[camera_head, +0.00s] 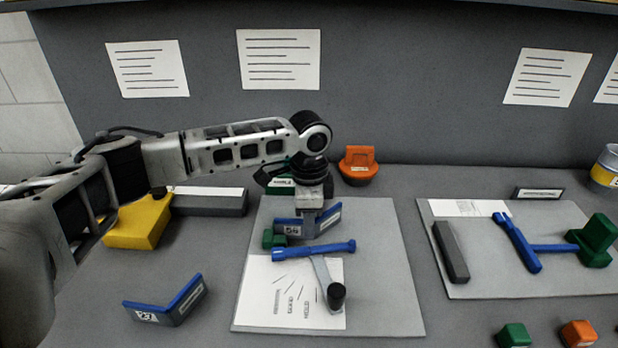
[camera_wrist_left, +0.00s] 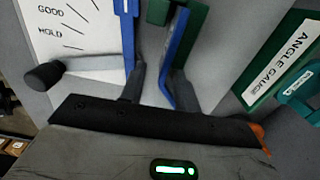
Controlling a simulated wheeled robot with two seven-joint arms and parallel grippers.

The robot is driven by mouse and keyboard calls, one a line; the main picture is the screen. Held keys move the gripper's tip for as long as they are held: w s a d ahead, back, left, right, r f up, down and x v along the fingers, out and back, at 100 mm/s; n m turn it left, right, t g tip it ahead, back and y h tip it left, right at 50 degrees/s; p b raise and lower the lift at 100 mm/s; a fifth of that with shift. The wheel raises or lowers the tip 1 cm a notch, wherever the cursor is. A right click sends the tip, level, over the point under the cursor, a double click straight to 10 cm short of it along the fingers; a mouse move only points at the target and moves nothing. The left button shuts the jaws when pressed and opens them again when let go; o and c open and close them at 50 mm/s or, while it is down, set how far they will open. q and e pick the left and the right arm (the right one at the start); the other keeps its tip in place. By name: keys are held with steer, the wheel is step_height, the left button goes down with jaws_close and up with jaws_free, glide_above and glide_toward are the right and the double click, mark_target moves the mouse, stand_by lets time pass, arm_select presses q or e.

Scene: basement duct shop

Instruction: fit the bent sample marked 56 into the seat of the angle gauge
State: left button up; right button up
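The bent sample marked 56 (camera_head: 290,227) stands on the grey gauge board, its blue top edge bent in a shallow V. Its blue edge also shows in the left wrist view (camera_wrist_left: 178,45). The angle gauge has a blue bar (camera_head: 325,250), small green blocks (camera_head: 274,239) and a pointer with a black knob (camera_head: 336,296). The sample is just behind the bar, close to the green blocks; its exact contact is unclear. My left gripper (camera_wrist_left: 159,90) is over the sample, fingers apart on either side of one leg, with a gap at one finger. My right gripper is not in view.
A yellow block (camera_head: 138,222), a grey bar (camera_head: 210,202) and an orange object (camera_head: 359,166) surround the board. A second board (camera_head: 545,285) at right holds a blue-and-green tool and a grey bar. The table between the boards is clear.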

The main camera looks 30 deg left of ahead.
arm_select(q)
step_height(320, 180, up, 14)
steer(key=shift+r+b, duration=0.2)
steer(key=shift+b, duration=0.1)
stand_by(0.3)
